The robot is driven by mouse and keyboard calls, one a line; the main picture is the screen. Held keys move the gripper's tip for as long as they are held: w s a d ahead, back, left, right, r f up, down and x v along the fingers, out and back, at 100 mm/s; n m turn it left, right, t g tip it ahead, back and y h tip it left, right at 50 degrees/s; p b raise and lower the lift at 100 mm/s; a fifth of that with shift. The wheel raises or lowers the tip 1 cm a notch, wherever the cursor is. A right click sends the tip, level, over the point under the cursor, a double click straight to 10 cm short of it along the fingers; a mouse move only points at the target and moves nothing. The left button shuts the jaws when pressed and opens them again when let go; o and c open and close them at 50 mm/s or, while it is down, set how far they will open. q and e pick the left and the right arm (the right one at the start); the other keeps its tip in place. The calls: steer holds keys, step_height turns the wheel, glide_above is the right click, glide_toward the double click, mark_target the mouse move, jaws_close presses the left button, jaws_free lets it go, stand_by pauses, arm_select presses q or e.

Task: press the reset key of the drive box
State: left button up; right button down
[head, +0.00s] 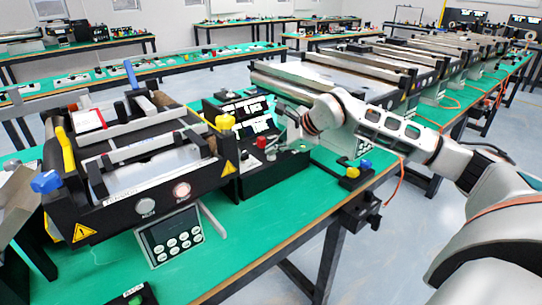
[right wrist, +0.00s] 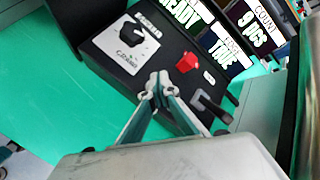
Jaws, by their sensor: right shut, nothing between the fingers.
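The drive box (head: 272,178) is a black box on the green table in the head view, beside the near conveyor. In the right wrist view the drive box (right wrist: 97,62) shows a black knob (right wrist: 132,50) on a white dial plate, a red key (right wrist: 187,63) and a black lever (right wrist: 214,108). The red key also shows in the head view (head: 261,142). I cannot read a reset label. My right gripper (head: 287,118) is shut and empty. In the right wrist view its fingertips (right wrist: 158,82) appear over the box between knob and red key; contact is unclear. My left gripper is out of view.
Lit displays (head: 254,127) stand behind the box, reading READY and a count of 9 pcs in the right wrist view. A near conveyor (head: 150,180) and a keypad (head: 172,236) lie left. Yellow and blue parts (head: 358,170) sit right. Green table between is clear.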

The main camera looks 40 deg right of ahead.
mark_target(273, 156)
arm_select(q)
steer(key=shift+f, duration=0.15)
arm_select(e)
steer(key=shift+f, duration=0.3)
stand_by(0.3)
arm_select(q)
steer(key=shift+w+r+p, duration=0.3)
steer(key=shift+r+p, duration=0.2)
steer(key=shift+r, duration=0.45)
arm_select(e)
steer(key=shift+r, duration=0.95)
steer(key=shift+r+p, duration=0.55)
steer(key=shift+r, duration=0.35)
steer(key=shift+r+p, duration=1.15)
steer(key=shift+r, duration=0.55)
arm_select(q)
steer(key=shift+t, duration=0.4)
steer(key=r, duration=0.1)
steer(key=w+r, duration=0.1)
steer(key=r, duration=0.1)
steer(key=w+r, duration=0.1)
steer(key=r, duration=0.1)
arm_select(e)
steer(key=shift+f, duration=0.1)
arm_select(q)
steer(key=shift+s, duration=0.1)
arm_select(e)
steer(key=shift+s+f, duration=0.1)
steer(key=shift+s, duration=0.05)
